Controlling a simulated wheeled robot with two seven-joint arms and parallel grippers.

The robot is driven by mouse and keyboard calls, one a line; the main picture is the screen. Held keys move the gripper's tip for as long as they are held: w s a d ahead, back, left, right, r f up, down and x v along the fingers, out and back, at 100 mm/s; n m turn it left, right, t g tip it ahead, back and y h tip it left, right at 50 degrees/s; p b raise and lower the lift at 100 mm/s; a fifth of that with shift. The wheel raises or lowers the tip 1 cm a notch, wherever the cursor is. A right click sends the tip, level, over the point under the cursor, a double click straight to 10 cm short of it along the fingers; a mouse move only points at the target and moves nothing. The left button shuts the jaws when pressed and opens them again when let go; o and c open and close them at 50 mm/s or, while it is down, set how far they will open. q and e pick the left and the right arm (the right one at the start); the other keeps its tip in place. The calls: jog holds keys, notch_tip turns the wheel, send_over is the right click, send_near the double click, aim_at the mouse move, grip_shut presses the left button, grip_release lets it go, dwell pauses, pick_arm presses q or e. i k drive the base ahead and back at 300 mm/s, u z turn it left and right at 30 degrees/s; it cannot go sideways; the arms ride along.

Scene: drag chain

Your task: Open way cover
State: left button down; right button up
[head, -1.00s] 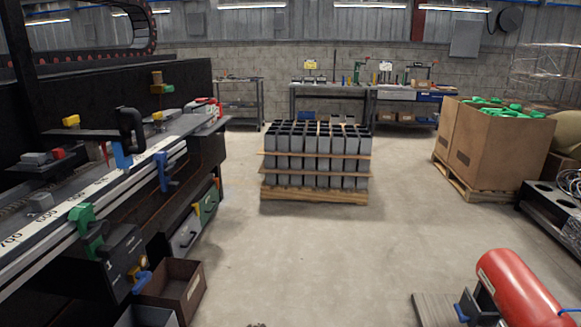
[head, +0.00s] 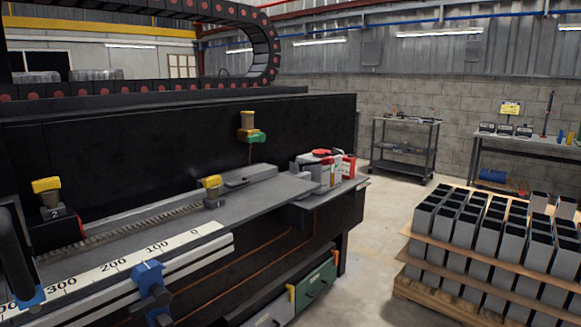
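A long machine bench (head: 265,205) with a grey top runs along the left in the head view. No part is clearly marked as the way cover; I cannot tell which part it is. A toothed or ribbed strip (head: 135,232) runs along the bench behind a white numbered scale (head: 130,262). A grey block with a yellow top (head: 211,190) stands at the strip's right end. A grey raised piece (head: 250,175) lies just beyond it. A dark handle (head: 14,262) with a blue base is cut off at the left edge. Neither of my grippers shows.
A black drag chain (head: 262,55) curves above a dark panel (head: 190,140). A blue clamp (head: 150,290) sits on the front rail. A pallet of grey tubes (head: 490,245) stands at right. A shelf cart (head: 404,145) is behind. Concrete floor (head: 372,235) lies clear between bench and pallet.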

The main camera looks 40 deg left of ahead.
aim_at(231, 180)
jog(key=i, duration=2.25)
jog(key=u, duration=1.85)
